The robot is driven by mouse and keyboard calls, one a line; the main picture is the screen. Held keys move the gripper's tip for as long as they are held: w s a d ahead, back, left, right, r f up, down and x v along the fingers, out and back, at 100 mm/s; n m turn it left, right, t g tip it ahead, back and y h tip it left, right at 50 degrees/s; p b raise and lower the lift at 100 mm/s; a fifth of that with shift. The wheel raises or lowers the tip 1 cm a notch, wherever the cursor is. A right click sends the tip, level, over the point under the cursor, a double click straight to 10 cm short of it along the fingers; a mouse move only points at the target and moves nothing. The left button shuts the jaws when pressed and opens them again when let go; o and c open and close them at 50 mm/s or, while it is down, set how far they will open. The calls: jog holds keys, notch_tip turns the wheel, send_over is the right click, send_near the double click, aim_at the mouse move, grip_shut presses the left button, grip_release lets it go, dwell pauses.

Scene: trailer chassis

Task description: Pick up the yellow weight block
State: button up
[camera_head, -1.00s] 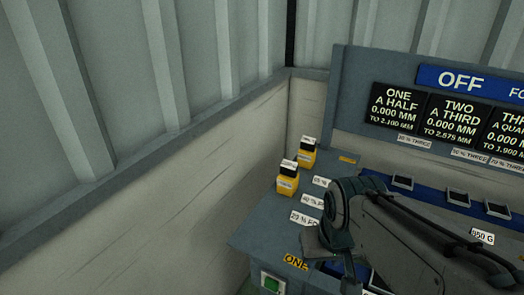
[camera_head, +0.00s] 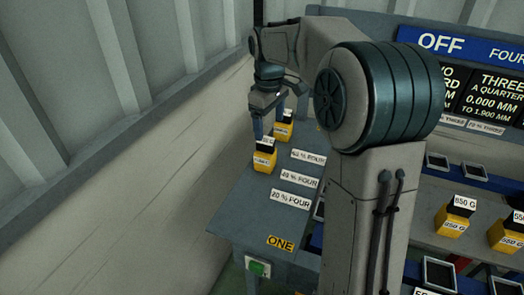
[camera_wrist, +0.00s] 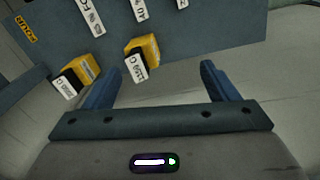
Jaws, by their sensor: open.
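Two yellow weight blocks with black tops and white labels stand on the left end of the grey bench in the head view. The nearer yellow block (camera_head: 264,163) is just below my gripper (camera_head: 268,120), and the farther yellow block (camera_head: 284,131) is partly behind the gripper. In the wrist view the nearer block (camera_wrist: 145,50) lies ahead, between the lines of my open blue fingers (camera_wrist: 160,78) and closer to the left one. The farther block (camera_wrist: 86,58) is outside the left finger. The gap between the fingers is empty.
The grey bench (camera_head: 240,215) carries white percentage labels (camera_head: 295,201) beside the blocks. A wall (camera_head: 130,215) runs close along its left side. More yellow blocks (camera_head: 457,222) stand on the right, with square pads (camera_head: 436,161) nearby. Display boards (camera_head: 502,97) rise behind.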

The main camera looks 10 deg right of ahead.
jog(key=n, duration=0.2)
send_over(265, 149)
notch_tip(265, 149, down, 2)
jog(key=shift+w+d+f+g, duration=0.3)
jog(key=shift+w+d+f, duration=0.05)
jog(key=shift+d+f, duration=0.1)
notch_tip(265, 149, down, 8)
jog(key=shift+r, duration=0.1)
jog(key=shift+w+a+f, duration=0.1)
jog(key=shift+a+f, duration=0.05)
jog(key=shift+f, duration=1.3)
jog(key=shift+w+a+f, duration=0.1)
jog(key=shift+f, duration=1.3)
grip_shut()
jog(key=shift+r, duration=0.1)
